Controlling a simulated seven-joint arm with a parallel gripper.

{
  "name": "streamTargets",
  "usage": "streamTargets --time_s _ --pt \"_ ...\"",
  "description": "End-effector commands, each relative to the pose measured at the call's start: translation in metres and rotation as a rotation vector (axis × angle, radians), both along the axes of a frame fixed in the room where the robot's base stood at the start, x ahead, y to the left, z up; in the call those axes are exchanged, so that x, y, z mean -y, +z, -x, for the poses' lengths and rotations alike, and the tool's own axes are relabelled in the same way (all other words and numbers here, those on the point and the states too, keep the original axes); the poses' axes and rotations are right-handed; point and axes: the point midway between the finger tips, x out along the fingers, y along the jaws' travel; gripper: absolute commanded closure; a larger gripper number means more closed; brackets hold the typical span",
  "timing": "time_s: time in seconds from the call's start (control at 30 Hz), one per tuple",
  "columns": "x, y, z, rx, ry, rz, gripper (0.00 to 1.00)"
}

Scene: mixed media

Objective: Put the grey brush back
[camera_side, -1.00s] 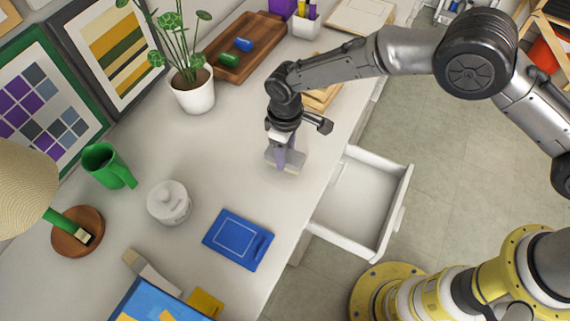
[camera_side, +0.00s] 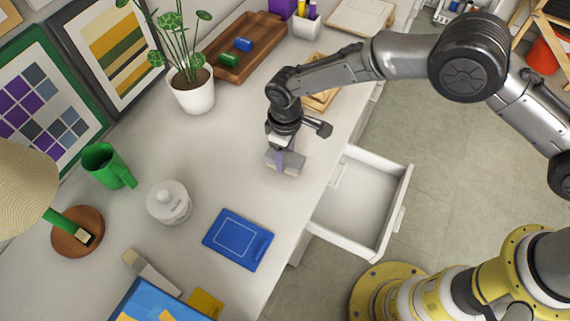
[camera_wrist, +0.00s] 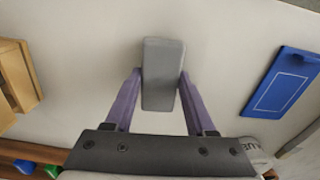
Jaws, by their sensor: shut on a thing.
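The grey brush, a plain block in the wrist view (camera_wrist: 163,60), sits between the two purple fingers of my gripper (camera_wrist: 160,76). The fingers press on its two long sides. In the side view the brush (camera_side: 292,166) is low at the desk's right part, left of the open drawer, with my gripper (camera_side: 280,160) above and around it. I cannot tell whether its underside touches the desk. The white drawer (camera_side: 368,205) is pulled out and its visible floor looks empty.
A blue board (camera_side: 238,240) lies nearer the front. A white jar (camera_side: 168,202), a green mug (camera_side: 107,166) and a potted plant (camera_side: 193,93) stand to the left. A wooden tray (camera_side: 240,60) holds a green and a blue piece. The desk around the brush is clear.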

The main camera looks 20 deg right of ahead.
Motion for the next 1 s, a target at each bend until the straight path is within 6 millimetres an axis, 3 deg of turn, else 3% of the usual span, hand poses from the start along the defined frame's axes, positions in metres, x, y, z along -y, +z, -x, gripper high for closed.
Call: streamTargets --time_s 0.03,0.07,0.1,0.23,0.43,0.6,0.73,0.77,1.0 --pt "-0.0001 0.0 -0.0001 0.0 0.0 0.0 0.62" --pt "-0.0001 0.0 -0.0001 0.0 0.0 0.0 0.41" --pt "-0.0001 0.0 -0.0001 0.0 0.0 0.0 0.35" --pt "0.0 -0.0001 0.0 0.0 0.0 0.0 0.35" --pt "0.0 -0.0001 0.0 0.0 0.0 0.0 0.01" --pt "0.0001 -0.0001 0.0001 0.0 0.0 0.0 0.0" --pt "0.0001 -0.0003 0.0001 -0.001 0.0 0.001 0.23" --pt "0.0001 -0.0003 0.0001 -0.001 0.0 0.001 0.25" --pt "0.0001 0.0 0.0001 0.0 0.0 0.0 0.25"
